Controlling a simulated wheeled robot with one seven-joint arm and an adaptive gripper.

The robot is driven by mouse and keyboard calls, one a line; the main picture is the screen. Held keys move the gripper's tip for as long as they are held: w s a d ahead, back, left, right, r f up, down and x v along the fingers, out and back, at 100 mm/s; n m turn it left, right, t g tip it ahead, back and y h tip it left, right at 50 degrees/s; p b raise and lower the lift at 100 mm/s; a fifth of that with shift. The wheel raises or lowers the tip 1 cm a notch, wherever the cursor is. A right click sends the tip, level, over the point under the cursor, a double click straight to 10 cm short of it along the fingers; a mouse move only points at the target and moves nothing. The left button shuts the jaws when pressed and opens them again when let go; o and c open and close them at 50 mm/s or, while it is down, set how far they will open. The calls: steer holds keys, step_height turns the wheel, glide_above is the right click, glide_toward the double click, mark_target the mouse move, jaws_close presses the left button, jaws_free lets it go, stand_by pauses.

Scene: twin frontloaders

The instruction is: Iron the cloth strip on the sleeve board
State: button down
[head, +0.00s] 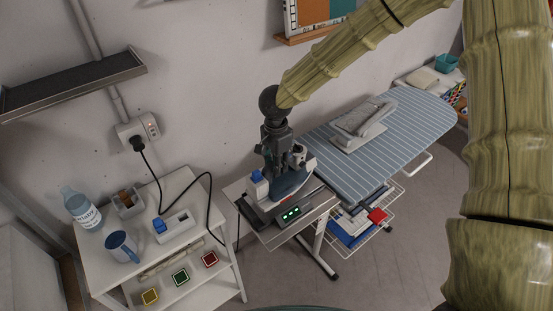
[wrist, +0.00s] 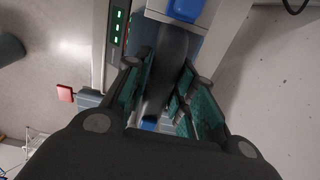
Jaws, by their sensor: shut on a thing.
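The iron (head: 291,183), dark blue-grey and pale with a blue cap, is at the near left end of the ironing board. It is over a grey rest (head: 268,218) with green lights; I cannot tell whether it touches the rest. My gripper (head: 284,158) is shut on the iron's handle from above. In the wrist view the dark handle (wrist: 168,65) lies between my green-padded fingers (wrist: 163,88). The sleeve board (head: 362,122) stands on the striped ironing board, apart from the iron. A light strip seems to lie along its top; its detail is too small to tell.
The blue striped ironing board (head: 425,130) has bare room around the sleeve board. A white side table (head: 205,195) at left holds a bottle (head: 83,208), a blue mug (head: 122,246) and small boxes. A black cord runs from the wall socket (head: 138,129). A dark shelf (head: 75,85) juts out upper left.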

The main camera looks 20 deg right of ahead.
steer(key=shift+a+f+b, duration=0.1)
steer(key=shift+f+b, duration=0.2)
steer(key=shift+f, duration=1)
steer(key=c, duration=1.1)
jaws_free()
steer(key=shift+s+f, duration=0.1)
